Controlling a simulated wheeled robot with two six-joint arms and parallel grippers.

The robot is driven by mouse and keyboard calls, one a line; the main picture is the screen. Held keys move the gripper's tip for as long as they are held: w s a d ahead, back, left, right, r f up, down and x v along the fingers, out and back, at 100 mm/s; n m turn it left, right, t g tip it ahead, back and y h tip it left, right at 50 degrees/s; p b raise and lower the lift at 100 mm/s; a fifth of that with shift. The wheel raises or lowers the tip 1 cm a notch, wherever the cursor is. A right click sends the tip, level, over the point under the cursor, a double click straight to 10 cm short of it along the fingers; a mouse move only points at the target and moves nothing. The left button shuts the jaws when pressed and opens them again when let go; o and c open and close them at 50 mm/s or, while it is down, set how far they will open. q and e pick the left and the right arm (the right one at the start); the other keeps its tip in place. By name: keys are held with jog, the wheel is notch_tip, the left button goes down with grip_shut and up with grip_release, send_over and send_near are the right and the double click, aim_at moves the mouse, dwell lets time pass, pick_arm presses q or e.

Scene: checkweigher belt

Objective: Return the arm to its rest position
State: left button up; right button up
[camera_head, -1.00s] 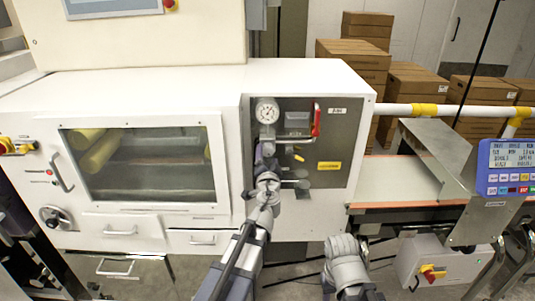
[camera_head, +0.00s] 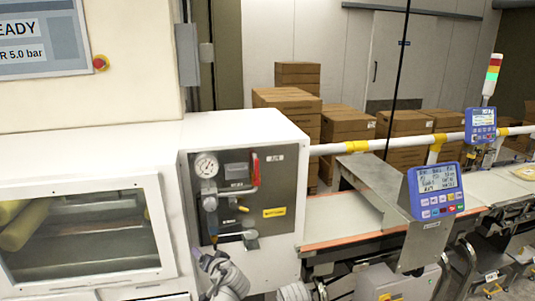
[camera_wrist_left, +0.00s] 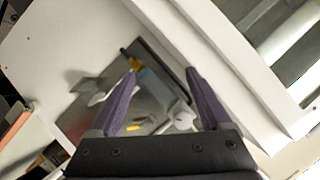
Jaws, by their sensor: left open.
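My left gripper (camera_head: 205,258) is at the bottom of the head view, just below the grey valve panel (camera_head: 274,193). The left wrist view shows its two purple fingers (camera_wrist_left: 160,75) wide apart with nothing between them. In that view, the panel (camera_wrist_left: 150,65) lies beyond the fingers. The gripper looks apart from the panel's round gauge (camera_head: 206,165), red handle (camera_head: 255,169) and small yellow lever (camera_head: 243,209). Part of my right arm (camera_head: 294,291) shows at the bottom edge; its gripper is out of view.
A white cabinet with a glass window (camera_head: 80,238) stands left. A screen (camera_head: 40,40) reads "READY" and "5.0 bar". Right of the panel runs a belt (camera_head: 340,218) with a metal guard (camera_head: 372,187) and blue display (camera_head: 436,190). Brown boxes (camera_head: 348,125) stand behind.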

pick_arm(q)
jog(key=s+d+f+m+g+h, duration=0.1)
jog(key=s+d+f+g+h, duration=0.2)
jog(key=s, duration=0.7)
jog(key=s+d+f+m+g+h, duration=0.1)
jog(key=s+d+f+g+h, duration=0.2)
jog(key=s+d+f+g, duration=0.5)
jog(key=s+d+f, duration=0.2)
jog(key=d, duration=0.2)
jog(key=shift+s, duration=0.4)
jog(key=shift+f, duration=0.1)
dwell(3.2)
